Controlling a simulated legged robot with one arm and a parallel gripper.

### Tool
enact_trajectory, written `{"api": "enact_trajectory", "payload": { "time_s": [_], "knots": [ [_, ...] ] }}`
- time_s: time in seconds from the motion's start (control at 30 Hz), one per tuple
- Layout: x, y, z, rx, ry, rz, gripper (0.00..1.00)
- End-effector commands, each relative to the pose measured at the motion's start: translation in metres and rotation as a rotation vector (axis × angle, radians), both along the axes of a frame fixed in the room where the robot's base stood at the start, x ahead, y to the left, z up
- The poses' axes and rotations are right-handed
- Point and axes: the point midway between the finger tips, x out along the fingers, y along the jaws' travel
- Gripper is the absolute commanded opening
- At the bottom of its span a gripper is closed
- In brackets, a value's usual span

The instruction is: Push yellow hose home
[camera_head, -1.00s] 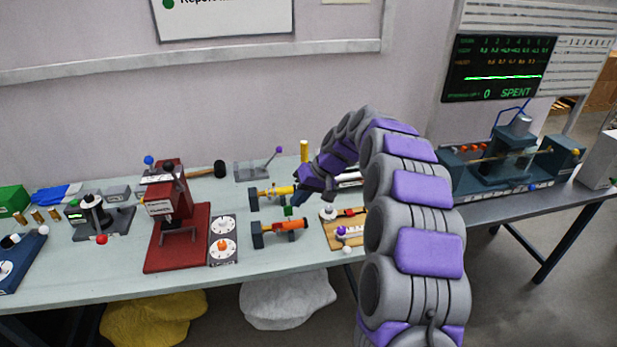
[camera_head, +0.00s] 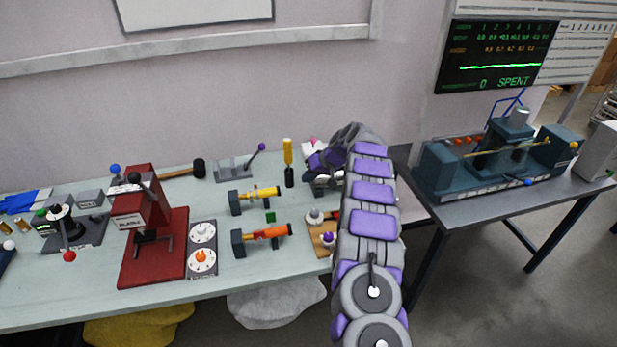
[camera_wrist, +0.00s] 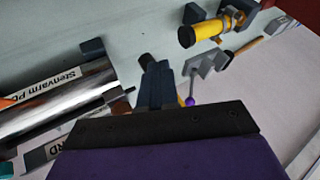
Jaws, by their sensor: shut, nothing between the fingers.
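The yellow hose (camera_head: 262,193) lies level on a small dark stand (camera_head: 235,203) on the pale bench. An orange hose (camera_head: 270,231) lies on a similar stand in front of it. In the wrist view a yellow tube (camera_wrist: 207,29) with a dark end shows at the top; it looks like the yellow hose. My gripper (camera_wrist: 148,62) is shut and empty, apart from that tube. In the head view my arm's end is behind and right of the yellow hose, and its fingertips are hard to make out.
An upright yellow piece (camera_head: 288,151) with a dark base stands between the hose and my arm. A lever with a purple knob (camera_head: 262,147) and a hammer (camera_head: 198,168) are behind. A red press (camera_head: 150,225) stands left. A metal cylinder (camera_wrist: 55,103) lies left in the wrist view.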

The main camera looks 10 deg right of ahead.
Motion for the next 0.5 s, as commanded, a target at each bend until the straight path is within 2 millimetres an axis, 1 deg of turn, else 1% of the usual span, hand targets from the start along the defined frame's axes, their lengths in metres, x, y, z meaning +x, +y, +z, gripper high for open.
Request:
{"api": "enact_trajectory", "payload": {
  "time_s": [0.03, 0.2, 0.3, 0.5],
  "knots": [
    [0.003, 0.003, -0.012, -0.001, 0.005, 0.001, 0.0],
    [0.014, 0.011, -0.036, 0.005, 0.005, 0.0, 0.0],
    [0.019, 0.015, -0.045, 0.009, 0.003, 0.0, 0.0],
    [0.026, 0.025, -0.058, 0.006, 0.003, -0.001, 0.0]
  ]
}}
